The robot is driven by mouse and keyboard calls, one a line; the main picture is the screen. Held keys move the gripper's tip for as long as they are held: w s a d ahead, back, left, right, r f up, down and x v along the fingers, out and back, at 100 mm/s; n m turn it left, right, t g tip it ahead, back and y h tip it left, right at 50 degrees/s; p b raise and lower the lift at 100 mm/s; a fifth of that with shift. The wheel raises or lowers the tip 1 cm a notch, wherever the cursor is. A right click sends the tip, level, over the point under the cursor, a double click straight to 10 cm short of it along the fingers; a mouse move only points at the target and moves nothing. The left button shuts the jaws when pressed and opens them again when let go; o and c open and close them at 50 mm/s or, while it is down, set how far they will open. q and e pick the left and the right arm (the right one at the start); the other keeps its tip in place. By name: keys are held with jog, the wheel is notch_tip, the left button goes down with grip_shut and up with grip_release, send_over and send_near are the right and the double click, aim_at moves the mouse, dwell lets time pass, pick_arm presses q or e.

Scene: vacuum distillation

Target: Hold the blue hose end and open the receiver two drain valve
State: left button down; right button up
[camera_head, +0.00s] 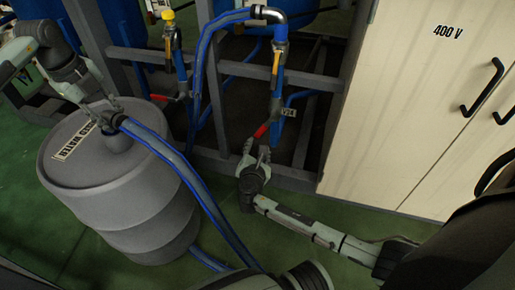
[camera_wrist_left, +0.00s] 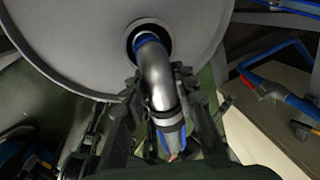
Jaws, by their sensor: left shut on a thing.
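The blue hose (camera_head: 190,172) runs down from the grey drum's top toward the bottom of the head view. Its metal elbow end (camera_wrist_left: 158,75) points into the drum's round opening in the left wrist view. My left gripper (camera_head: 110,115) is shut on this hose end, with its fingers on both sides of the elbow (camera_wrist_left: 160,88). A valve with a red handle (camera_head: 262,130) sits low on the right blue pipe, beside a small tag (camera_head: 288,112). My right gripper (camera_head: 256,149) is just below the handle, its fingers apart; contact with the handle cannot be told.
Another red-handled valve (camera_head: 178,97) is on the left pipe. A grey metal frame (camera_head: 220,110) surrounds the pipes. A cream 400 V cabinet (camera_head: 410,110) closes off the right side.

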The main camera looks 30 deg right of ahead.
dwell(0.3)
pick_arm(q)
jog(key=c, duration=1.1)
grip_release()
